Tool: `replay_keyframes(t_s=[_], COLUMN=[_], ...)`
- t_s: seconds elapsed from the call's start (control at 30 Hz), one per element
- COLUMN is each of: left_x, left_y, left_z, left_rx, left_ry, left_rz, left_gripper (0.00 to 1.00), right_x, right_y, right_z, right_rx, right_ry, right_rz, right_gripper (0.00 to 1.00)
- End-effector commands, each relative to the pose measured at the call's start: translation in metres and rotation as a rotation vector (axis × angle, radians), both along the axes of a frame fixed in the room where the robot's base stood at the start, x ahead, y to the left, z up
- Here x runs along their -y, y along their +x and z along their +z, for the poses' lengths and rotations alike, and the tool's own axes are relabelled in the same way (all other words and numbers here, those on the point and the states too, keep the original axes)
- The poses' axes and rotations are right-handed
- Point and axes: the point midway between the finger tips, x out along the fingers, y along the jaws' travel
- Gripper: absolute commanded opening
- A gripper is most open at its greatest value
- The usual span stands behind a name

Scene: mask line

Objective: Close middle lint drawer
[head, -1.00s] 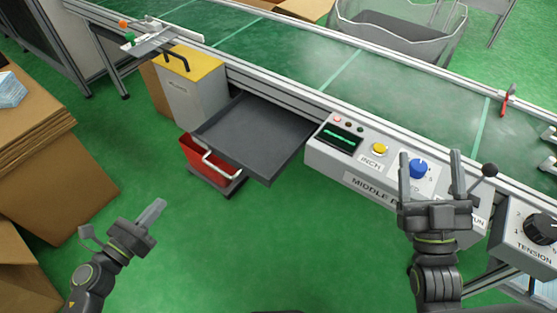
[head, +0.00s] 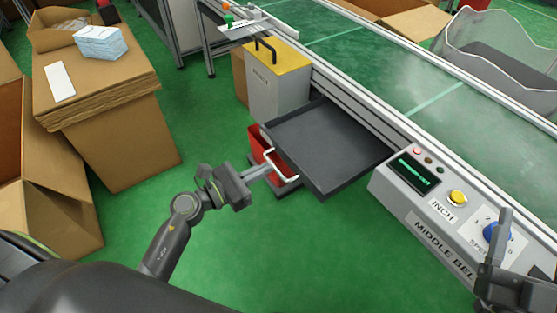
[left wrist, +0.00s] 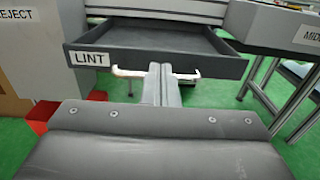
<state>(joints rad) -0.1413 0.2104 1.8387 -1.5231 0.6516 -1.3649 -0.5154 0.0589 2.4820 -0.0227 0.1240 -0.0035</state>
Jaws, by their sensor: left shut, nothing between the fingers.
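The dark grey lint drawer (head: 322,142) is pulled out from under the conveyor, and its tray looks empty. In the left wrist view its front (left wrist: 150,62) carries a LINT label (left wrist: 88,58) and a pale handle (left wrist: 128,73). My left gripper (head: 262,172) is shut and empty, with its fingertips at the drawer handle (head: 280,165). In the left wrist view the closed fingers (left wrist: 160,75) stand in front of the handle's middle; whether they touch it is unclear. My right gripper (head: 495,245) is at the lower right edge, partly cut off, over the control panel.
A red bin (head: 258,145) stands below the drawer's left side. A grey reject box with a yellow top (head: 280,62) stands left of it. The middle belt control panel (head: 425,205) is to the right. Cardboard boxes (head: 110,140) stand at left. Green floor lies in front.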

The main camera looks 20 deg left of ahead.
Motion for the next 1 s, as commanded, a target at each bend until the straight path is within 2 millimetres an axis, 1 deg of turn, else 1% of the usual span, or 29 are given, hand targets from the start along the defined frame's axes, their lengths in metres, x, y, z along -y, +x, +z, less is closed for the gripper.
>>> replay_keyframes(t_s=[0.03, 0.1, 0.3, 0.43, 0.83, 0.93, 1.0], left_x=[0.007, 0.015, 0.028, 0.031, 0.032, 0.037, 0.042], left_y=[0.009, 0.018, 0.036, 0.040, 0.041, 0.047, 0.054], left_z=[0.001, 0.000, -0.001, 0.000, 0.000, 0.000, 0.001], left_rx=[0.002, 0.001, -0.001, -0.001, -0.001, 0.000, 0.000], left_ry=[-0.003, -0.003, -0.001, -0.001, -0.001, -0.001, -0.003], left_rz=[0.000, 0.000, 0.000, 0.001, 0.001, 0.000, 0.000], left_gripper=[0.00, 0.00, 0.00, 0.00, 0.00, 0.00, 0.00], right_x=[0.000, 0.000, -0.003, -0.003, -0.003, -0.003, -0.003], right_y=[0.000, -0.001, -0.005, -0.007, -0.007, -0.007, -0.007], right_z=[-0.001, 0.001, 0.010, 0.013, 0.013, 0.013, 0.013], right_rx=[-0.004, 0.011, 0.068, 0.086, 0.088, 0.086, 0.083], right_ry=[0.001, -0.003, -0.018, -0.022, -0.023, -0.022, -0.022], right_rz=[0.000, 0.000, 0.004, 0.005, 0.006, 0.006, 0.006], right_gripper=[0.69, 0.69, 0.69, 0.69, 0.69, 0.69, 0.69])
